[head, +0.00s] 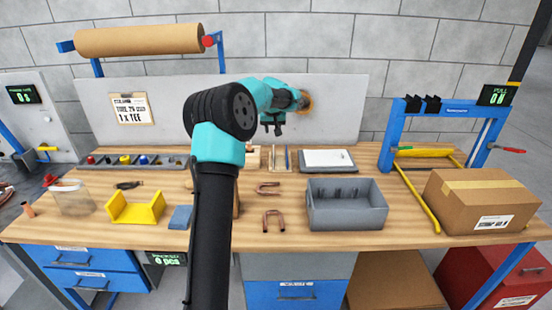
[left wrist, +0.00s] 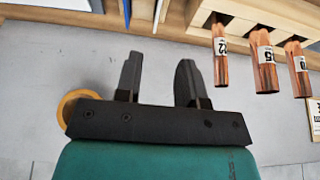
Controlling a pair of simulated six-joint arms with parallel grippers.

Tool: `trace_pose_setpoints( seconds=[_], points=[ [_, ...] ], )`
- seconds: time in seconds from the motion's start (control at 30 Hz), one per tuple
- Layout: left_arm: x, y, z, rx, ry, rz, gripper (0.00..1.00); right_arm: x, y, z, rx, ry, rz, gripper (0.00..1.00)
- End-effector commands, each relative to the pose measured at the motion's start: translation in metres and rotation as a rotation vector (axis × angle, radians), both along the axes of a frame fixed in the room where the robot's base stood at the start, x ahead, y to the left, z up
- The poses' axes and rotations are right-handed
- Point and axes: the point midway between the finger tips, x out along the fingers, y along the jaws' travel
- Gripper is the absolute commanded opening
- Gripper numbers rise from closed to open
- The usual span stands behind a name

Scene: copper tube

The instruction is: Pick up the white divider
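My left gripper (head: 272,128) hangs in front of the grey back panel, above the rear of the workbench. In the left wrist view its two fingers (left wrist: 159,80) stand apart with nothing between them. I cannot single out the white divider with certainty. A flat white piece (head: 328,158) lies on a grey tray (head: 346,172) at the back of the bench, right of and below the gripper. Thin upright pieces (head: 281,158) stand in a wooden holder just below the gripper; they are too small to tell. My right gripper is not in view.
A grey bin (head: 346,220) with inner partitions stands right of centre. A cardboard box (head: 478,200) and blue frame (head: 393,135) are at right. Copper U-bends (head: 273,218) and a yellow holder (head: 136,208) lie on the bench. Labelled copper tubes (left wrist: 263,65) show in the left wrist view.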

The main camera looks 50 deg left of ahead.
Motion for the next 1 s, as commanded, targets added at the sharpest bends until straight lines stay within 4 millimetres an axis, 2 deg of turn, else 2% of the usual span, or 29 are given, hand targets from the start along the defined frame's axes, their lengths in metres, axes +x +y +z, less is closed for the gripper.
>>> trace_pose_setpoints(
  seconds=[0.17, 0.73, 0.9, 1.0],
  points=[
    [0.003, 0.003, -0.011, -0.001, 0.002, 0.0, 0.36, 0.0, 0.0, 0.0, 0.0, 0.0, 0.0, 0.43],
    [0.028, 0.029, -0.098, -0.002, 0.001, 0.001, 0.36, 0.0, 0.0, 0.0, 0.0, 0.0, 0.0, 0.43],
    [0.032, 0.034, -0.112, -0.001, 0.002, 0.001, 0.36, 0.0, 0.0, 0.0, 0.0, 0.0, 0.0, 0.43],
    [0.032, 0.034, -0.113, -0.001, 0.001, 0.0, 0.36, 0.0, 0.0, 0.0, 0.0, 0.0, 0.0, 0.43]
  ],
)
